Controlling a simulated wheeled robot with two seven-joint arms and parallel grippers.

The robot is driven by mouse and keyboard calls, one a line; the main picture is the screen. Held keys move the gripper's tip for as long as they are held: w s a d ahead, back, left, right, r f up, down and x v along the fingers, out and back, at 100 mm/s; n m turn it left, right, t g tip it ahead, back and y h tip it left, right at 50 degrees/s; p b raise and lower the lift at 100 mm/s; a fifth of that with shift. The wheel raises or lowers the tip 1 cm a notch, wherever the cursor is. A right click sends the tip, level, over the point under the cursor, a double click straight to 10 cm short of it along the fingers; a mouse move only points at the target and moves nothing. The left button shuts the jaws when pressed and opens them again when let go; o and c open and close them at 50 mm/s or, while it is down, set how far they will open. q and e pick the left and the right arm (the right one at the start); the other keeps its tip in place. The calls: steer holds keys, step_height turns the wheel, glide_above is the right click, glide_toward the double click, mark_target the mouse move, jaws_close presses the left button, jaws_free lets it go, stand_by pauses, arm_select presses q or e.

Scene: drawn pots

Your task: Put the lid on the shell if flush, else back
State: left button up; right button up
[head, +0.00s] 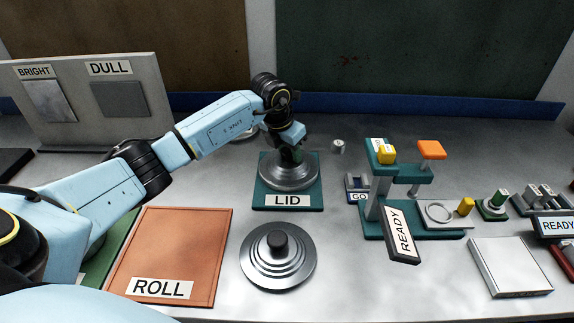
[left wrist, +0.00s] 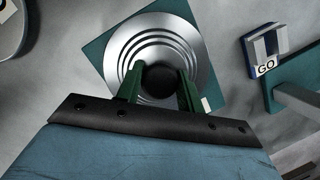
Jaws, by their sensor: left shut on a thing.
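A round stepped metal lid (head: 288,178) with a dark knob sits over the green LID pad (head: 260,200) in the head view, and it looks level. My left gripper (head: 288,152) reaches down to it from above. In the left wrist view, the green fingers of this gripper (left wrist: 160,82) are shut on the dark knob of the lid (left wrist: 190,42). A second stepped round metal piece (head: 257,270), with a dark knob, rests on the table in front of the pad. I cannot tell which thing is the shell. My right gripper is not in view.
A copper-coloured ROLL plate (head: 190,245) lies at the left. A BRIGHT/DULL board (head: 75,120) stands behind it. At the right are a green stand (head: 385,210) with a yellow block, a READY sign (head: 403,235) and a silver box (head: 508,265).

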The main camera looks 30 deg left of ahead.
mark_target(289, 150)
arm_select(q)
steer(key=shift+r+p, duration=1.15)
steer(key=shift+r, duration=0.65)
